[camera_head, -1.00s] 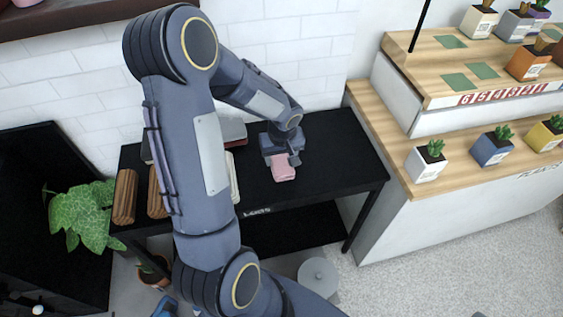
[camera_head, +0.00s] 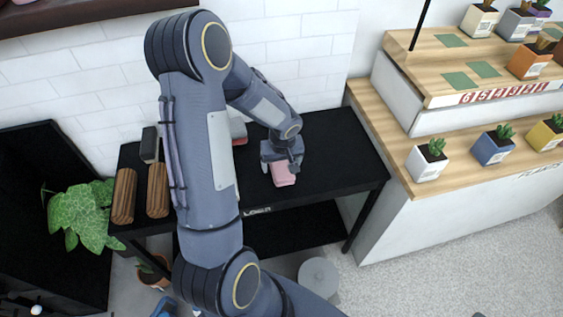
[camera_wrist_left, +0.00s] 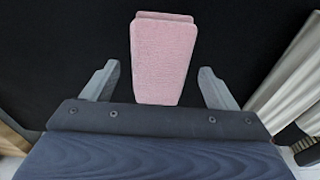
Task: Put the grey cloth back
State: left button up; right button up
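A pink folded cloth-like block (camera_head: 283,177) lies on the black table (camera_head: 335,150). It also shows in the left wrist view (camera_wrist_left: 164,60). My left gripper (camera_head: 282,166) is low over the table at this block. In the left wrist view my left gripper (camera_wrist_left: 158,85) has its fingers apart, one on each side of the pink block's near part, and is not closed on it. I cannot make out a clearly grey cloth. A pale, ribbed item (camera_wrist_left: 288,75) shows at the right edge of the wrist view. My right gripper is out of view.
Brown ribbed wooden pieces (camera_head: 124,196) and a dark block (camera_head: 150,145) are at the table's left. My arm hides the table's middle-left. A white brick wall (camera_head: 300,65) is behind. A plant stand (camera_head: 410,210) is close at right. The table's right part is clear.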

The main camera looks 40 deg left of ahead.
aim_at(282, 172)
pick_arm(q)
jog(key=shift+r+p, duration=0.25)
jog(key=shift+p, duration=0.1)
notch_tip(282, 172, up, 12)
jog(key=s+d, duration=0.1)
jog(key=d, duration=0.1)
jog(key=s+d+r+m+t+h, duration=0.2)
jog(key=s+d+r+m, duration=0.2)
jog(key=s+d, duration=0.2)
jog(key=s+d+r+m+t+h, duration=0.2)
jog(key=s+d+r+m+h, duration=0.1)
jog(key=s, duration=0.8)
jog(key=d+r+m, duration=0.1)
jog(key=d+r, duration=0.1)
jog(key=d, duration=0.1)
jog(key=shift+s+d+m+p, duration=0.15)
jog(key=shift+d+m+p, duration=0.15)
jog(key=shift+p, duration=0.05)
jog(key=shift+r, duration=0.15)
notch_tip(282, 172, up, 3)
jog(key=p, duration=0.2)
jog(key=shift+f+p, duration=0.2)
jog(key=shift+p, duration=0.15)
